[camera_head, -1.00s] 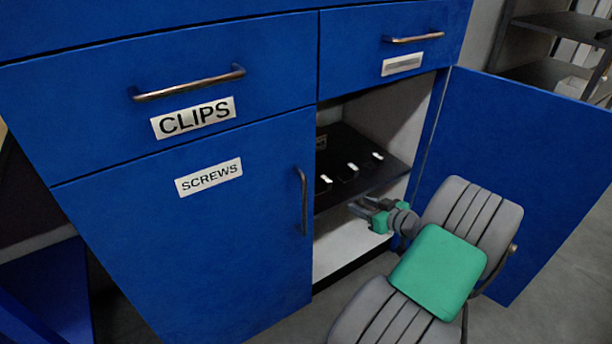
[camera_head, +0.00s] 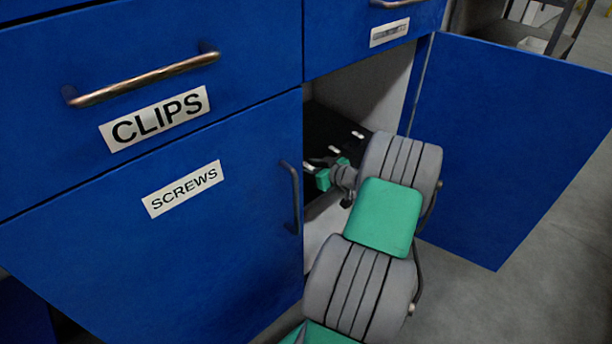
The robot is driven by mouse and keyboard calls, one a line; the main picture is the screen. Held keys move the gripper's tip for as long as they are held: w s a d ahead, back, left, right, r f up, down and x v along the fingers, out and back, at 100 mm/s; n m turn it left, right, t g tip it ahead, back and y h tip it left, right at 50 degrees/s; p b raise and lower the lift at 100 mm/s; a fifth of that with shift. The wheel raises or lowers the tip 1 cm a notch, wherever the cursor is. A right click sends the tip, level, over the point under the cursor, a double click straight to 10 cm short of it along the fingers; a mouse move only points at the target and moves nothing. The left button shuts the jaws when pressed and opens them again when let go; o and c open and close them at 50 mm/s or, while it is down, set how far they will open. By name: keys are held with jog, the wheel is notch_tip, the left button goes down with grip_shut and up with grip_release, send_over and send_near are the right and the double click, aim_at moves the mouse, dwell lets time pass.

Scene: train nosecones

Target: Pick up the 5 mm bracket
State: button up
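Inside the open blue cabinet, a dark shelf tray (camera_head: 322,125) carries a few small pale pieces, such as one (camera_head: 334,149) near the middle and one (camera_head: 358,134) farther right. They are too small to tell which is the 5 mm bracket. My gripper (camera_head: 316,167) is inside the cabinet opening at the tray's front left, close to the leftmost pale piece (camera_head: 308,165). The fingers are small and partly merge with the dark tray, so I cannot tell their gap or whether they touch anything. My arm hides the tray's front right part.
The open blue door (camera_head: 510,150) stands to the right of my arm. The closed SCREWS door (camera_head: 200,250) with its handle (camera_head: 290,198) is close on the left. A drawer marked CLIPS (camera_head: 155,115) is above it. Grey floor (camera_head: 540,260) is free at the right.

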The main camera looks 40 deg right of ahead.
jog(key=shift+c, duration=0.4)
grip_shut()
